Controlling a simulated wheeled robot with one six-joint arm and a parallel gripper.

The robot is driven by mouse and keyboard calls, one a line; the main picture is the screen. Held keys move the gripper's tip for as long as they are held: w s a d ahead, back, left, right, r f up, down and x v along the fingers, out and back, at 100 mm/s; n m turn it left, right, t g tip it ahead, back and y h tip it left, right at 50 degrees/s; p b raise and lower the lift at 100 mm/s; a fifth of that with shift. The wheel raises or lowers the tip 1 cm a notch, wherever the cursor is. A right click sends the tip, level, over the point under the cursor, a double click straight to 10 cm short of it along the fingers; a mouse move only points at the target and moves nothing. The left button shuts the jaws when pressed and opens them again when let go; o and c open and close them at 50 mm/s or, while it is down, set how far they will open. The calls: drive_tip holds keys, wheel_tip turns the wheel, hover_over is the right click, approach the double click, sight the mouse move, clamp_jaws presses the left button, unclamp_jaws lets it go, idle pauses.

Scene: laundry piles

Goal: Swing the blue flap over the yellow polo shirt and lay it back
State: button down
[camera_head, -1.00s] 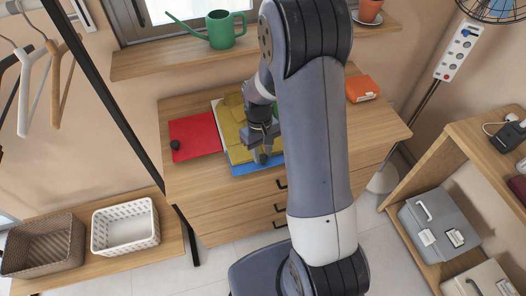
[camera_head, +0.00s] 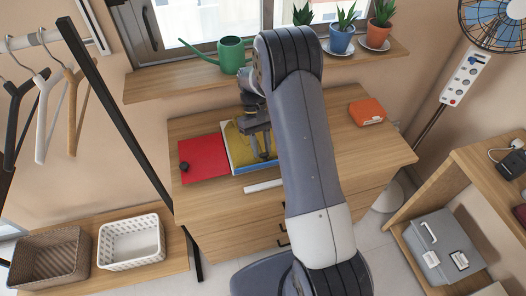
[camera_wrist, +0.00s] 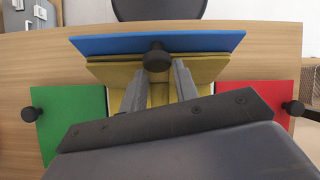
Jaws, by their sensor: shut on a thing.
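The blue flap (camera_wrist: 205,42) is tilted up at the robot's side of the board in the wrist view, with a black knob (camera_wrist: 156,57) on it. My gripper (camera_wrist: 159,68) is shut on this knob. The yellow polo shirt (camera_wrist: 105,73) lies folded against the flap's inner side and partly between my fingers. In the head view, the shirt (camera_head: 234,140) shows left of my gripper (camera_head: 264,157), and only a thin blue edge of the flap shows. My arm hides the right part of the board.
The red panel (camera_head: 203,158) lies flat with a black knob. The green panel (camera_wrist: 72,118) lies opposite, with its own knob. An orange box (camera_head: 367,112) stands on the right of the wooden dresser top (camera_head: 350,150). A green watering can (camera_head: 230,55) and potted plants stand on the shelf behind.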

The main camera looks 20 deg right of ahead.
drive_tip(key=shift+w+d+f, duration=0.1)
drive_tip(key=shift+w+f, duration=0.15)
drive_tip(key=shift+w, duration=0.35)
drive_tip(key=shift+w+f, duration=0.2)
drive_tip(key=shift+w, duration=0.4)
drive_tip(key=c, duration=2)
unclamp_jaws()
drive_tip(key=shift+d, duration=0.1)
drive_tip(key=shift+o, duration=0.5)
drive_tip(key=shift+s+d+r, duration=0.1)
drive_tip(key=shift+d+r, duration=0.05)
drive_tip(key=o, duration=0.8)
drive_tip(key=shift+s, duration=0.1)
drive_tip(key=b+v, duration=0.1)
drive_tip(key=v, duration=1)
